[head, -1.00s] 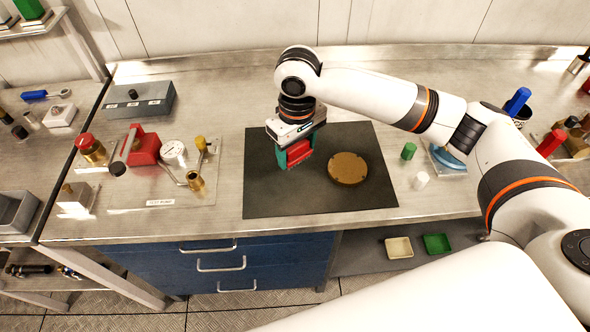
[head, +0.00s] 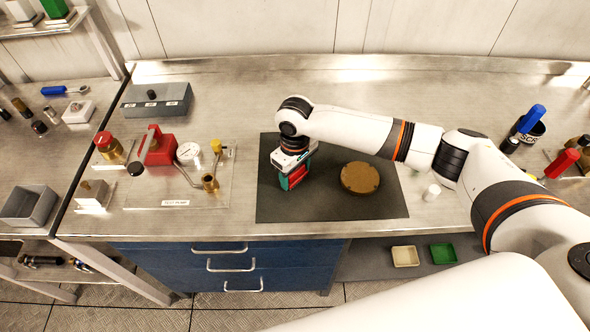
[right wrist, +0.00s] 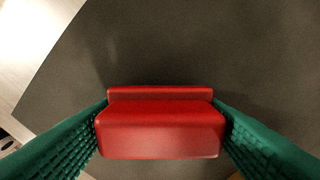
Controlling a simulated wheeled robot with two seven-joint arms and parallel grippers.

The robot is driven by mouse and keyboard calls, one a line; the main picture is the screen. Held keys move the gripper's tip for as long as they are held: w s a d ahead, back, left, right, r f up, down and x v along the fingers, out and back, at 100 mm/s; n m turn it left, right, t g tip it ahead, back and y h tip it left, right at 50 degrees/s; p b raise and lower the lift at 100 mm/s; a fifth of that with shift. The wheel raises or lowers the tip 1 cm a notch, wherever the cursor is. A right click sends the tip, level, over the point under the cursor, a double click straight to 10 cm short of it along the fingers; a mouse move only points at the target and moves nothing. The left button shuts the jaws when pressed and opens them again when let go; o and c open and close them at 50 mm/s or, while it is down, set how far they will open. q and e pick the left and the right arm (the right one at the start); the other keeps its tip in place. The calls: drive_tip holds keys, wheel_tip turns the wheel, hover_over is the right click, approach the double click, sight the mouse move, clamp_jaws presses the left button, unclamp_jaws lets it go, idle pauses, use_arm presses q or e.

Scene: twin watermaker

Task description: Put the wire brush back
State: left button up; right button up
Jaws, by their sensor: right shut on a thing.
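My right gripper (head: 292,180) points down over the left part of the dark mat (head: 330,208). Its green fingers are shut on a red block, which looks like the back of the wire brush (right wrist: 160,130). The red block lies crosswise between the fingers in the right wrist view. Its bristles are hidden underneath, and I cannot tell whether it touches the mat. A round brown disc (head: 360,178) lies on the mat to the right of the gripper, apart from it. My left gripper is not in view.
A clear plate with a red-handled pump and gauge (head: 188,152) stands left of the mat. A grey box (head: 157,100) is behind it. A white cylinder (head: 432,192) stands right of the mat. My arm hides part of the right side. The back middle is clear.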

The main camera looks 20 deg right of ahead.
drive_tip(key=shift+f, duration=0.1)
drive_tip(key=o, duration=0.9)
drive_tip(key=shift+o, duration=0.2)
wheel_tip(320, 180, up, 12)
drive_tip(key=b, duration=0.2)
